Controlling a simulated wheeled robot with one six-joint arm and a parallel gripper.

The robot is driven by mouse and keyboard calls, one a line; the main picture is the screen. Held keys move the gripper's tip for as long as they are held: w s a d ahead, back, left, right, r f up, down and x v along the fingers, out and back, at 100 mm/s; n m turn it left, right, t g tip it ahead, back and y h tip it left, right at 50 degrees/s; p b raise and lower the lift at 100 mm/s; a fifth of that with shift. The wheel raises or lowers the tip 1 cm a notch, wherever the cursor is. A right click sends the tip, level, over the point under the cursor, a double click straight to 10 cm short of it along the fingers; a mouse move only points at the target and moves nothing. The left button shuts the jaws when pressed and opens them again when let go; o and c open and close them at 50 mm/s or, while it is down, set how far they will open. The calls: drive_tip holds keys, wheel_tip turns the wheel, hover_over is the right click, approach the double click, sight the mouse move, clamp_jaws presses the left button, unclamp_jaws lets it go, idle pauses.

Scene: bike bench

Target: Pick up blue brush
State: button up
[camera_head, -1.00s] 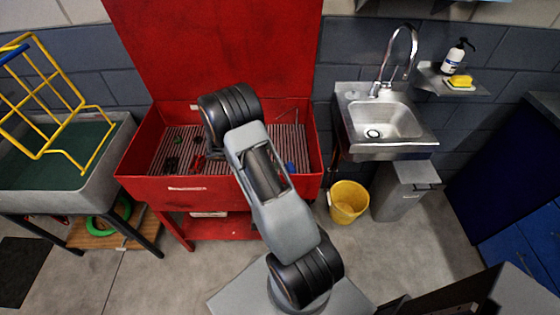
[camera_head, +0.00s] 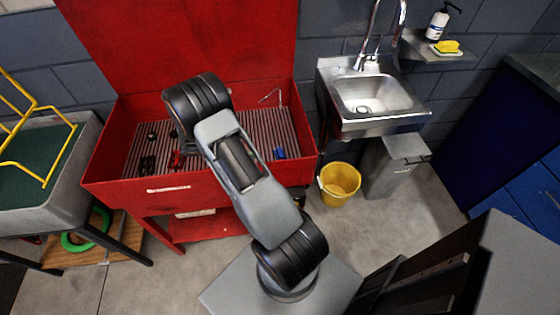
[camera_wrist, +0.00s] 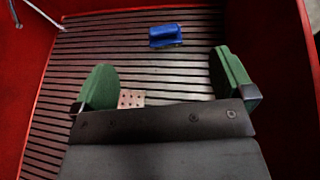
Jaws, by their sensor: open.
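The blue brush (camera_wrist: 165,35) lies on the ribbed floor of the red parts washer. In the wrist view it is near the top centre, beyond my gripper's fingertips and between their lines. In the head view the blue brush (camera_head: 280,153) shows small at the right part of the basin, right of my arm. My gripper (camera_wrist: 166,82) has two green-padded fingers spread wide, with nothing between them. It is above the ribbed floor, apart from the brush.
The red basin (camera_head: 140,187) has raised walls around the ribbed floor. Dark and red small items (camera_head: 148,163) lie at its left. A thin spout (camera_head: 272,96) rises at the back right. A sink (camera_head: 372,97) and yellow bucket (camera_head: 340,184) stand to the right.

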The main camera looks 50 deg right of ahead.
sight(278, 152)
wheel_tip(278, 152, down, 4)
drive_tip(key=b, duration=0.2)
drive_tip(key=shift+b, duration=0.35)
drive_tip(key=shift+s+d+f, duration=0.2)
drive_tip(key=shift+d+f, duration=0.05)
drive_tip(key=shift+d, duration=0.1)
drive_tip(key=x, duration=1.3)
drive_tip(key=shift+c, duration=0.4)
drive_tip(key=c, duration=0.9)
drive_tip(key=shift+r, duration=0.1)
drive_tip(key=shift+c, duration=0.2)
